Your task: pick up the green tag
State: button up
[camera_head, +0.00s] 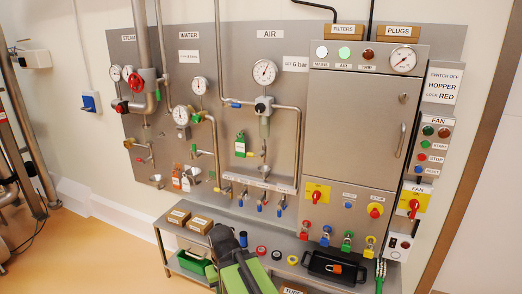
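A green tag (241,144) with a white label hangs upright on the grey panel, left of the air regulator and below the AIR sign. An orange tag (176,176) and a white tag (186,183) hang lower to its left. My green and black arm rises from the bottom edge in front of the bench, well below the green tag. I cannot make out my gripper's fingers. Nothing is touching the green tag.
Pipes, gauges and valves surround the tags. A steel cabinet (357,125) stands to the right. A green bin (194,262) sits underneath.

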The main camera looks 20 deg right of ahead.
aim_at(240, 145)
jog(key=z, duration=0.45)
jog(key=i, duration=1.4)
jog(key=u, duration=2.3)
jog(key=k, duration=0.8)
jog(key=z, duration=0.05)
jog(key=i, duration=0.75)
jog(key=u, duration=0.05)
